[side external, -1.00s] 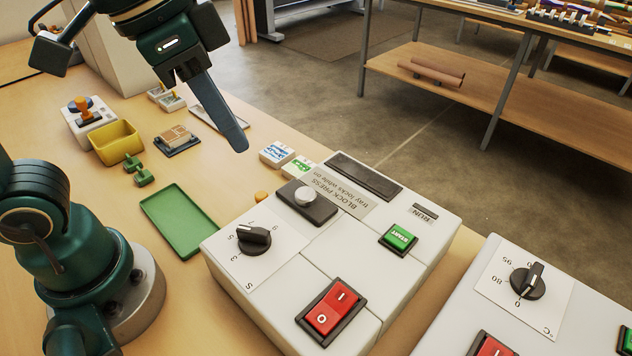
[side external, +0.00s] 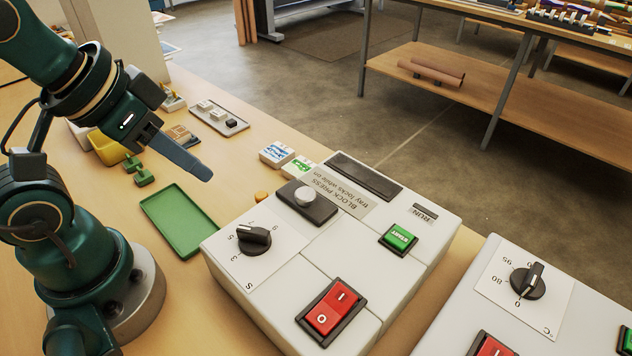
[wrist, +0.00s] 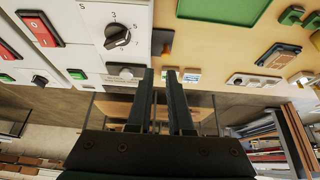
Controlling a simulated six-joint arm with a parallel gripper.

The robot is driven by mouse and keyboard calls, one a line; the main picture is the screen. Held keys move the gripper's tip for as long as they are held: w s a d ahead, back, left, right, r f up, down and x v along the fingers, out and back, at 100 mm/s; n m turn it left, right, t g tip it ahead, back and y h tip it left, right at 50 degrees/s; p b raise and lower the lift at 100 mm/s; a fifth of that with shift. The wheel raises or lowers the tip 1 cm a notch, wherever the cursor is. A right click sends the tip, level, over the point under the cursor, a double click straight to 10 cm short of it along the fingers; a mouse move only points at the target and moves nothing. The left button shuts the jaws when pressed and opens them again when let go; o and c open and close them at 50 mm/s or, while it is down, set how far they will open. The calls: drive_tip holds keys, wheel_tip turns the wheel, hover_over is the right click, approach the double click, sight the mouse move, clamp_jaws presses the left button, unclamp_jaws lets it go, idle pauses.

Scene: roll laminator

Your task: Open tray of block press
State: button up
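The block press (side external: 285,280) is a pale box at lower centre, labelled "BLOCK PRESS tray locks while on". I cannot tell which side of the switch is pressed, and no pulled-out tray shows. My gripper (side external: 207,174) is in the air left of the press, touching nothing. In the wrist view my gripper (wrist: 159,75) has a gap between its two fingers, empty; the press (wrist: 85,50) is at upper left.
A green tray (side external: 180,221) lies left of the press. Two picture blocks (side external: 277,153) sit behind it. A yellow bin (side external: 107,150), green pieces (side external: 143,176) and a small grey tray with blocks (side external: 238,124) lie further back. A second pale machine (side external: 470,290) stands at right.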

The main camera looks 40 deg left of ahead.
drive_tip(key=shift+o, duration=0.8)
drive_tip(key=shift+w+r+m, duration=0.25)
drive_tip(key=shift+w+r, duration=0.15)
drive_tip(key=shift+w, duration=0.25)
drive_tip(key=shift+w+r+m, duration=0.25)
drive_tip(key=shift+w+r, duration=0.15)
drive_tip(key=shift+w, duration=0.2)
drive_tip(key=g, duration=0.5)
hover_over(261, 194)
drive_tip(key=shift+m, duration=0.4)
wheel_tip(261, 194, down, 8)
drive_tip(key=shift+w, duration=0.15)
drive_tip(key=shift+f+g, duration=0.3)
drive_tip(key=shift+f, duration=2.75)
clamp_jaws()
drive_tip(key=shift+r, duration=0.1)
